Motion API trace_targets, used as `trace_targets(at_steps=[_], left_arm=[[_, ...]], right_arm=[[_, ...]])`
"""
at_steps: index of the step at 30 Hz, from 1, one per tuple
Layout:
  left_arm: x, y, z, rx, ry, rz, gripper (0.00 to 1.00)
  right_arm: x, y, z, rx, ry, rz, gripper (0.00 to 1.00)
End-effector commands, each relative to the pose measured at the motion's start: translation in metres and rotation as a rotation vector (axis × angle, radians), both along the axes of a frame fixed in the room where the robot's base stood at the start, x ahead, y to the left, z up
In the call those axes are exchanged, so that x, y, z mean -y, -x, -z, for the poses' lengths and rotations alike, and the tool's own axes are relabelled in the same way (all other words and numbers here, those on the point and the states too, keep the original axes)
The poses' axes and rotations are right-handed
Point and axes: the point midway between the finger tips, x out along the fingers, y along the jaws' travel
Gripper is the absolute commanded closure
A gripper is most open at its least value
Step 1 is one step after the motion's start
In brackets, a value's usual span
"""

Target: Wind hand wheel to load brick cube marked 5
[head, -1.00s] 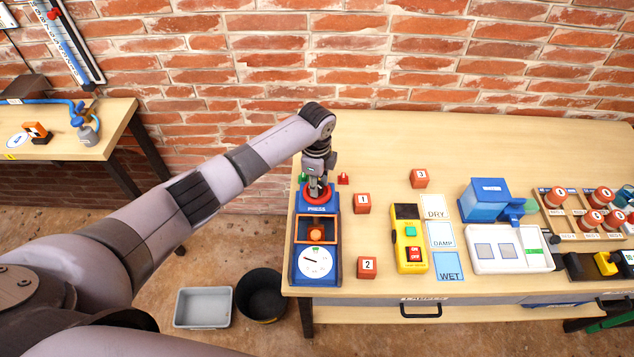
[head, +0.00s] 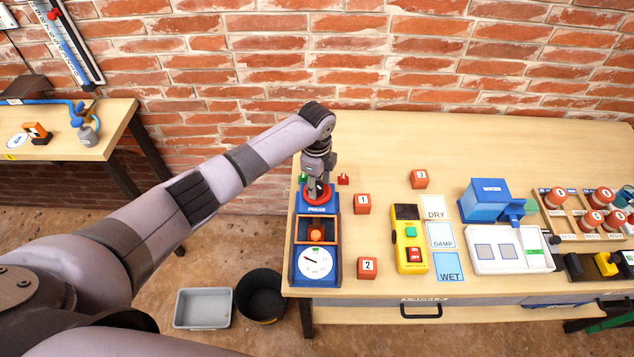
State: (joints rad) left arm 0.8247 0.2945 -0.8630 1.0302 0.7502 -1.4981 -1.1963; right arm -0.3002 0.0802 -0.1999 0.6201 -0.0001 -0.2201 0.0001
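The blue press (head: 332,272) stands at the table's left end, with a red hand wheel (head: 310,200) on top and a white dial (head: 315,263) at its front. An orange-red brick cube (head: 316,236) sits in the press's framed opening; no number on it can be read. My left gripper (head: 319,188) points down at the hand wheel and covers part of it. Its fingers are too small and dark to tell whether they grip the wheel. My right gripper is out of view.
Brick cubes marked 1 (head: 362,204), 2 (head: 367,268) and 3 (head: 419,179) stand right of the press. A yellow control box (head: 408,240) is further right. A grey bin (head: 203,308) and a black bucket (head: 261,297) are on the floor.

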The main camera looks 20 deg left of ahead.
Motion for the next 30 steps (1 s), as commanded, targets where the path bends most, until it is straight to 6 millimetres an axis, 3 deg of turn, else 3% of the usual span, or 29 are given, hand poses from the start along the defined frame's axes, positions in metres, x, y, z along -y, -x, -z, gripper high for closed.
trace_targets(at_steps=[14,30], left_arm=[[0.0,0.0,-0.007,-0.001,0.0,-0.001,0.52],[0.0,0.002,-0.107,-0.001,0.0,0.0,0.52]], right_arm=[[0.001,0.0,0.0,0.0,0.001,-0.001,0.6],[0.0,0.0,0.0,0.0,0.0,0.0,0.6]])
